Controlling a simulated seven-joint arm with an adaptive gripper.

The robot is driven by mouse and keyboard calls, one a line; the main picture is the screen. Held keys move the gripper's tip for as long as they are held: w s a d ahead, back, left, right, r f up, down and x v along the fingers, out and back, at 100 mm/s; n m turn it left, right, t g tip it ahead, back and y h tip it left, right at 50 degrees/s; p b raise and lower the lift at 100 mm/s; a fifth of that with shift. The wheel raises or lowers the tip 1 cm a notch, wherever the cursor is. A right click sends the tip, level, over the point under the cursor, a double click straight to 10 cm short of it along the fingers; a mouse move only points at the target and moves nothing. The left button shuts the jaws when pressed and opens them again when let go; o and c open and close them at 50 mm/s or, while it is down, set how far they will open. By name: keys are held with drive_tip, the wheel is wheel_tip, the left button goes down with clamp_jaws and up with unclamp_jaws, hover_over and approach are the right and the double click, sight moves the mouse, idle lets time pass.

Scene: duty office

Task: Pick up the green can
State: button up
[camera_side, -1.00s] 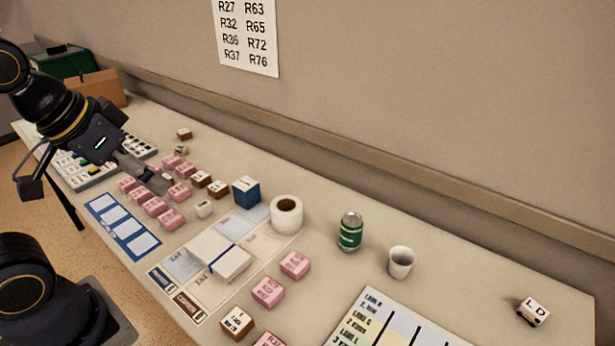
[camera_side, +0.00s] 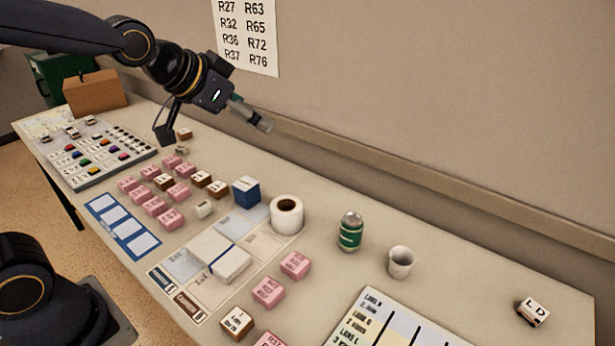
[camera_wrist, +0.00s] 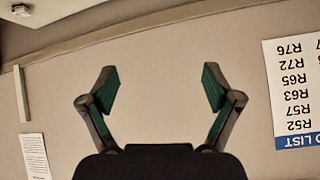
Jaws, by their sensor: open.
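The green can (camera_side: 350,232) stands upright on the table in the side view, with a silver top and a pale band. It is right of the white tape roll and left of a white cup. My gripper (camera_side: 262,122) is raised above the table near the wall, up and to the left of the can and well apart from it. In the wrist view my gripper (camera_wrist: 160,88) has its two fingers spread with nothing between them. The wrist view faces the wall and does not show the can.
The white tape roll (camera_side: 286,215) and white cup (camera_side: 401,262) stand close to the can. A blue box (camera_side: 246,191), several pink blocks (camera_side: 268,292) and a lane chart (camera_side: 385,325) lie around. A ledge (camera_side: 400,183) runs along the wall. Table right of the cup is mostly clear.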

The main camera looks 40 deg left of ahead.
drive_tip(key=w+d+f+m+h, duration=0.1)
drive_tip(key=w+d+f, duration=0.4)
drive_tip(key=w+f, duration=0.25)
drive_tip(key=g+h, duration=0.1)
drive_tip(key=g, duration=0.3)
approach(343, 227)
drive_tip(key=shift+m, duration=0.3)
drive_tip(key=x, duration=0.7)
drive_tip(key=shift+f, duration=0.25)
drive_tip(key=shift+t, duration=0.3)
drive_tip(key=x, duration=0.6)
drive_tip(key=shift+w+d+r, duration=0.1)
drive_tip(key=shift+w+d, duration=0.1)
drive_tip(key=shift+w, duration=0.3)
drive_tip(key=c, duration=0.9)
